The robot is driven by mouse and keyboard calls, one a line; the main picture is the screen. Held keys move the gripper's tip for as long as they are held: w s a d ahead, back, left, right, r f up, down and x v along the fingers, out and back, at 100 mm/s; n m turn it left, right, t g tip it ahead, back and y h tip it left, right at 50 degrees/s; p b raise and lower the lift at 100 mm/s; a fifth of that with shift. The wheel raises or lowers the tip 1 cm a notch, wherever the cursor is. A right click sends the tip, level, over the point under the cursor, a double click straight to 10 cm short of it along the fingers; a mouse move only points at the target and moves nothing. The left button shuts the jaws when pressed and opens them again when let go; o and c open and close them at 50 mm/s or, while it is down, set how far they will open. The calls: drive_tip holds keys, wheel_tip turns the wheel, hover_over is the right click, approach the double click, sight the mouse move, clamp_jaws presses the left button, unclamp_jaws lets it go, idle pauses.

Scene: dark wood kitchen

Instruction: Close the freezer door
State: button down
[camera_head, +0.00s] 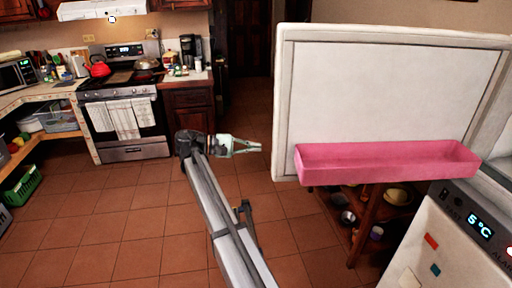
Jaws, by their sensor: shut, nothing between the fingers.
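The freezer door (375,95) stands wide open at the right, with its white inner side and a pink door shelf (385,162) facing me. Its hinge side lies toward the right edge of the view. The fridge-freezer body (440,245) is at the lower right, with a lit "5°C" display. My gripper (260,147) is shut and empty, pointing right. In the picture its tips lie just left of the door's free left edge; I see no contact, and the depth between them is hard to judge. The freezer's interior is mostly out of view.
A wooden shelf (368,215) with bowls and pots stands below and behind the door. A stove (125,115) with hanging towels and a counter are at the back left. The tiled floor (120,215) is clear at left and centre.

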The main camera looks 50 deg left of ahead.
drive_tip(key=w+d+p, duration=0.4)
drive_tip(key=d+p, duration=0.2)
drive_tip(key=d, duration=0.1)
drive_tip(key=shift+r, duration=0.25)
drive_tip(key=shift+d, duration=0.15)
